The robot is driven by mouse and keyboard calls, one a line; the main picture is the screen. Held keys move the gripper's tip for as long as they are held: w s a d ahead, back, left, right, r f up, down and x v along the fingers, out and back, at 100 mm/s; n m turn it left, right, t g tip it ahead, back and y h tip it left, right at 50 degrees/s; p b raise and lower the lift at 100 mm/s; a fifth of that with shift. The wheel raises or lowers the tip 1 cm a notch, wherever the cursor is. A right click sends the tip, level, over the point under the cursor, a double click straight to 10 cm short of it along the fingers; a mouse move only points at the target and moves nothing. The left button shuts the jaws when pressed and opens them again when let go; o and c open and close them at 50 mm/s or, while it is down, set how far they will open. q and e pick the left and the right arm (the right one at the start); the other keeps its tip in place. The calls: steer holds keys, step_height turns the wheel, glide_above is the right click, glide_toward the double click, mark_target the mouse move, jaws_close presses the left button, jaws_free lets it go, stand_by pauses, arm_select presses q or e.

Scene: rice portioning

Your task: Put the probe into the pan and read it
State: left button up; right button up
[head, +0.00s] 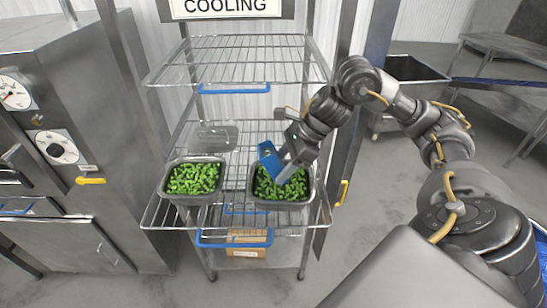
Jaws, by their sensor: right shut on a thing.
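My right gripper (287,168) is shut on the blue probe (269,158), over the right pan (284,205). The pan is dark, holds green pieces that look like vegetables, and stands on a wire shelf. The probe body is tilted. Its lower end and tip are hidden by my gripper or too small to see, so I cannot tell whether the tip is in the food. I cannot make out a reading. My left gripper is not in view.
A second pan (194,201) of green pieces stands to the left on the same shelf. A clear empty container (214,137) sits behind it. An empty wire shelf (237,67) is above. A steel cabinet with dials (58,147) stands at left. A box (246,242) is below.

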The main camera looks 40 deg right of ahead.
mark_target(282, 163)
steer(key=shift+r, duration=0.15)
stand_by(0.5)
step_height(282, 163, up, 10)
steer(key=p, duration=0.8)
steer(key=shift+p, duration=0.3)
steer(key=shift+f, duration=0.2)
